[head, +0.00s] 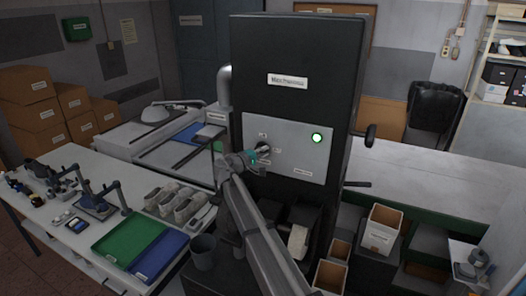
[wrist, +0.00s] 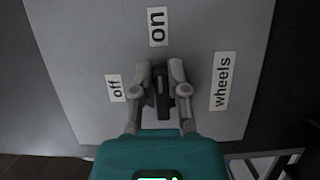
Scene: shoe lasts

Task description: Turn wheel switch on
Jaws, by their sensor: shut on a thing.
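The wheel switch (wrist: 162,88) is a dark knob on a light grey panel (wrist: 80,75). In the wrist view its bar stands roughly upright, in line with the "on" label (wrist: 157,27) above it. The "off" label (wrist: 115,88) is to its left and the "wheels" label (wrist: 222,80) to its right. My gripper (wrist: 160,92) is shut on the switch, one finger on each side of the knob. In the head view my gripper (head: 256,157) reaches the panel and partly covers the switch (head: 264,149).
A green lamp (head: 317,138) glows on the panel of the tall dark machine (head: 290,50). A dark lever (head: 369,134) sticks out at the machine's right side. A white table (head: 60,240) with green and blue trays is at the left. Open boxes (head: 382,229) stand at the lower right.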

